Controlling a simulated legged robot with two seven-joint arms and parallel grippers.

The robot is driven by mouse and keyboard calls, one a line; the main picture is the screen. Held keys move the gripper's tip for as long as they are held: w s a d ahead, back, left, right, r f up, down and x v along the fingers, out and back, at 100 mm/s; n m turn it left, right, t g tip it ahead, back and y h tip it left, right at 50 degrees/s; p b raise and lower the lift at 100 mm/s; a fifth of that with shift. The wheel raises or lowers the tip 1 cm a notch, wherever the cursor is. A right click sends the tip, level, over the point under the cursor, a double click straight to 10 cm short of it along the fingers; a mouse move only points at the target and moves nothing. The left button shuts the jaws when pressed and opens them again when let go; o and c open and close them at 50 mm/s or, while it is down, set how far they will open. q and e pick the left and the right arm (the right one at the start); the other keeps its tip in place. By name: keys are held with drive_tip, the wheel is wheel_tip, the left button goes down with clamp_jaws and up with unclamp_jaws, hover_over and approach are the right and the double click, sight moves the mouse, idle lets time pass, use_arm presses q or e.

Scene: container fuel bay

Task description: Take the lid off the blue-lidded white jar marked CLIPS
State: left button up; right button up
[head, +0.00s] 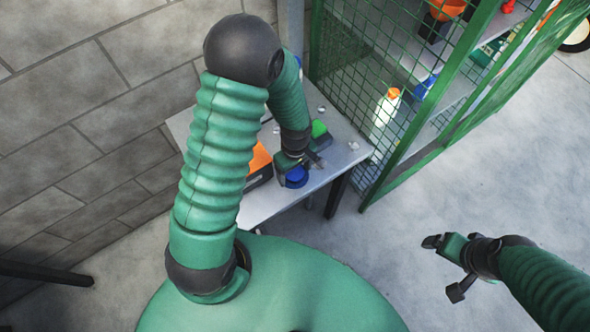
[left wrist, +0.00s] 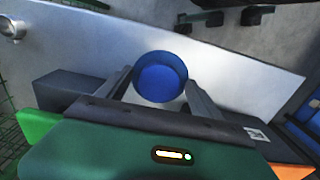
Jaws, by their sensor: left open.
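The blue lid (head: 297,176) is near the front edge of the light grey table; it also shows in the left wrist view (left wrist: 161,78). The white jar body and its CLIPS marking are hidden from me. My left gripper (head: 300,170) is open at the lid. In the left wrist view its two fingers (left wrist: 160,84) stand on either side of the lid, and I cannot tell whether they touch it. My right gripper (head: 446,267) is open and empty, away from the table over the floor at right.
An orange and black object (head: 259,158) sits left of the lid. A green-topped object (head: 319,130) stands behind my left gripper. A green mesh cage (head: 440,85) with shelves stands right of the table (head: 345,163). A block wall (head: 85,95) is at left.

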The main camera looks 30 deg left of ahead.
sight(296, 174)
use_arm(q)
wheel_tip(296, 174, up, 12)
drive_tip(key=p, duration=0.2)
drive_tip(key=s+d+r+m+t, duration=0.2)
drive_tip(key=s+d+r+m, duration=0.2)
drive_tip(key=m, duration=0.9)
drive_tip(key=shift+s+d+m+t, duration=0.15)
drive_tip(key=shift+m+t, duration=0.15)
drive_tip(key=shift+m, duration=0.1)
